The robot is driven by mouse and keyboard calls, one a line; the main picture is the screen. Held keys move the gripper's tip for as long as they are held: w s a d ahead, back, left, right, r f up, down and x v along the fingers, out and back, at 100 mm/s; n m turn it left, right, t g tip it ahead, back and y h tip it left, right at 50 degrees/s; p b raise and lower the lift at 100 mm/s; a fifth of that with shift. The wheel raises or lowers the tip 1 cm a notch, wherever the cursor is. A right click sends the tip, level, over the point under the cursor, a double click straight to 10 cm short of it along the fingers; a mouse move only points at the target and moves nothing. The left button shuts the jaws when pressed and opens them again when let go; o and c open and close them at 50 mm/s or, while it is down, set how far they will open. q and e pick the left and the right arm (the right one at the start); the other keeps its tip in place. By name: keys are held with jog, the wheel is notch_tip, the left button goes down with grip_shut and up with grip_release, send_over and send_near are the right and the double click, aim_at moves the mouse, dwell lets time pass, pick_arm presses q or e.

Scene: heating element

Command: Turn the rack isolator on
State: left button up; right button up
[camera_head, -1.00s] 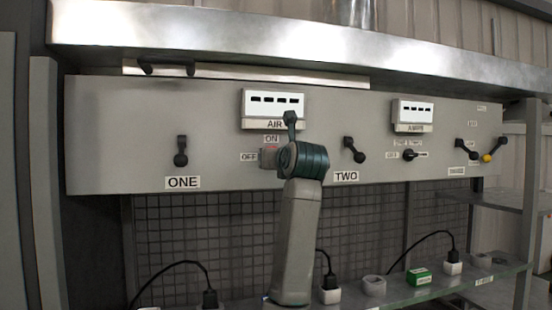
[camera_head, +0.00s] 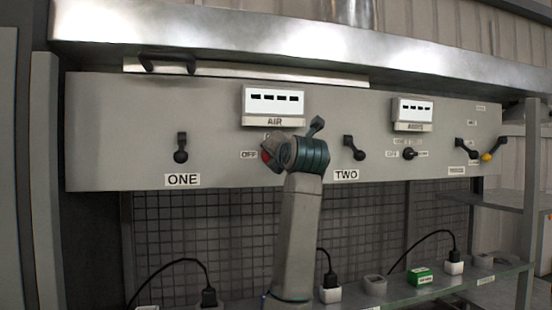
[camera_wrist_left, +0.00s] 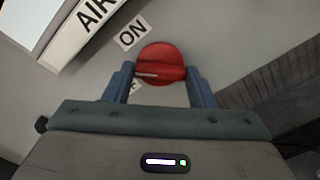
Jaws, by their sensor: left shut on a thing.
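A red round knob (camera_head: 266,156) is on the grey panel (camera_head: 110,130) below the "AIR" display (camera_head: 273,102). The "OFF" label (camera_head: 249,155) is just left of it. In the left wrist view the red knob (camera_wrist_left: 160,62) sits between the two blue fingers of my left gripper (camera_wrist_left: 160,82), which is shut on it. The "ON" label (camera_wrist_left: 132,33) is up and left of the knob there; another label is mostly hidden below it. In the head view my left gripper (camera_head: 280,147) covers part of the knob and the ON label. My right gripper is not in view.
Black levers stand on the panel near "ONE" (camera_head: 181,148) and "TWO" (camera_head: 354,148). A second display (camera_head: 412,110) with a black knob (camera_head: 409,154) is to the right. A shelf below holds plugs and a green box (camera_head: 419,276).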

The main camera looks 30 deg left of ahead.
pick_arm(q)
jog(key=shift+m+b, duration=0.3)
jog(key=shift+m, duration=4.3)
jog(key=shift+f, duration=0.1)
jog(key=o, duration=1)
jog(key=shift+c, duration=0.2)
jog(key=shift+d, duration=0.15)
jog(key=b+v, duration=0.4)
jog(key=v, duration=0.6)
jog(key=shift+s+d+b, duration=0.15)
jog(key=shift+d+b, duration=0.05)
jog(key=shift+b, duration=0.2)
